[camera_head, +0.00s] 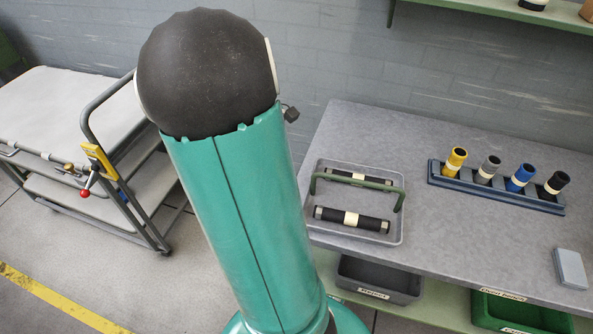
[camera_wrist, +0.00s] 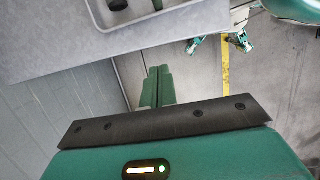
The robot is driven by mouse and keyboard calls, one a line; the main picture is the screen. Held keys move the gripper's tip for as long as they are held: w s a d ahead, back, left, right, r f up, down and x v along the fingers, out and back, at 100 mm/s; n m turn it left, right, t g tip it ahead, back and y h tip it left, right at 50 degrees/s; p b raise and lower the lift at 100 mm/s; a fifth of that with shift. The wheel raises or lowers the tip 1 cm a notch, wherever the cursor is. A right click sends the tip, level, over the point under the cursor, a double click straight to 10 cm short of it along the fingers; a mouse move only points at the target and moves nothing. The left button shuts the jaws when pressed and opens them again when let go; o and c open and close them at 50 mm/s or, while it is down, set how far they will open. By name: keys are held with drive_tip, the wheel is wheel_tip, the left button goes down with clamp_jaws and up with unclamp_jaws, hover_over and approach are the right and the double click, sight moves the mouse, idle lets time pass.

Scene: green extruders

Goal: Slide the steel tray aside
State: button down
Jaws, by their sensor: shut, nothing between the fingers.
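The steel tray (camera_head: 340,200) sits on the grey worktop, left of its middle, close to my arm in the head view. It holds two black rollers with pale bands, and a green handle bar spans it. A corner of the tray (camera_wrist: 165,17) shows at the top of the wrist view with the dark end of a roller in it. My gripper (camera_wrist: 158,72) is shut and empty in the wrist view, its green fingers apart from the tray and off the worktop's edge. The head view does not show my gripper; my green arm link fills its middle.
A blue rack (camera_head: 490,192) with yellow, grey, blue and black cylinders stands right of the tray. A grey box (camera_head: 573,268) lies at the right. A dark bin (camera_head: 375,280) and green bin (camera_head: 520,312) sit below. A cart (camera_head: 125,200) stands left. The worktop between tray and grey box is clear.

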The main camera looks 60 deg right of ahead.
approach(303, 188)
wheel_tip(303, 188, down, 6)
drive_tip(key=s, duration=0.2)
drive_tip(key=shift+s+d+r, duration=0.2)
drive_tip(key=shift+s+d, duration=0.05)
drive_tip(key=shift+s, duration=0.3)
drive_tip(key=s+d, duration=0.1)
drive_tip(key=s, duration=0.9)
drive_tip(key=s+d, duration=0.2)
drive_tip(key=s, duration=0.7)
drive_tip(key=s+d, duration=0.1)
drive_tip(key=s, duration=0.9)
drive_tip(key=shift+s+d, duration=0.2)
drive_tip(key=shift+s, duration=0.1)
drive_tip(key=shift+w, duration=0.1)
